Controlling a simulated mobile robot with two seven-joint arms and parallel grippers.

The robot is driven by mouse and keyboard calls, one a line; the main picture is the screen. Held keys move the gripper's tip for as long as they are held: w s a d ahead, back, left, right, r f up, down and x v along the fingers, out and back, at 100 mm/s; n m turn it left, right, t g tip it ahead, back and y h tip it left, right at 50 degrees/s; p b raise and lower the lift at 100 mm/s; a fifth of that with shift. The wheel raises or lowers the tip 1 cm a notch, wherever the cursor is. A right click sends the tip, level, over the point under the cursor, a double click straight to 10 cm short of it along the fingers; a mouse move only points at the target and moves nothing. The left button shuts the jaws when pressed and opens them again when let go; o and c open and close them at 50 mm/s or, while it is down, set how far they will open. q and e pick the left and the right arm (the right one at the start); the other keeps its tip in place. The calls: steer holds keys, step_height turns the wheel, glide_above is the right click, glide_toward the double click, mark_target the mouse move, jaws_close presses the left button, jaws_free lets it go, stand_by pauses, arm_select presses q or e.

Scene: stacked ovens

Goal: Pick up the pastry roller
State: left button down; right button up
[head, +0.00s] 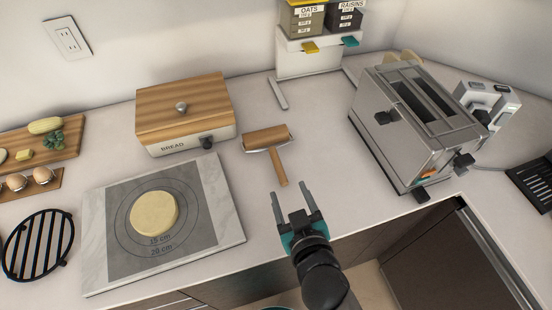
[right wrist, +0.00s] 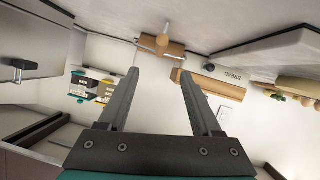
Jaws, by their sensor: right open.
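The pastry roller (head: 265,138) lies on the counter in the head view, between the bread box and the toaster. It has a wooden cylinder, a metal frame and a wooden handle (head: 279,168) pointing toward the counter's front edge. My right gripper (head: 290,192) is open and empty, with its fingertips just in front of the handle's end and apart from it. In the right wrist view, which appears upside down, the roller (right wrist: 162,45) shows beyond the spread fingers (right wrist: 158,73). My left gripper is not in view.
The bread box (head: 185,110) stands behind left of the roller. A pastry board (head: 232,212) with dough (head: 154,213) lies at left. A metal toaster (head: 410,130) stands at right, and a dispenser (head: 310,50) at the back. The counter around the roller is clear.

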mark_target(279, 168)
steer(key=b+x, duration=0.1)
steer(key=x, duration=1.2)
steer(key=shift+w+a+f, duration=0.1)
steer(key=shift+w+f, duration=0.05)
steer(key=shift+f, duration=0.1)
jaws_close()
stand_by(0.5)
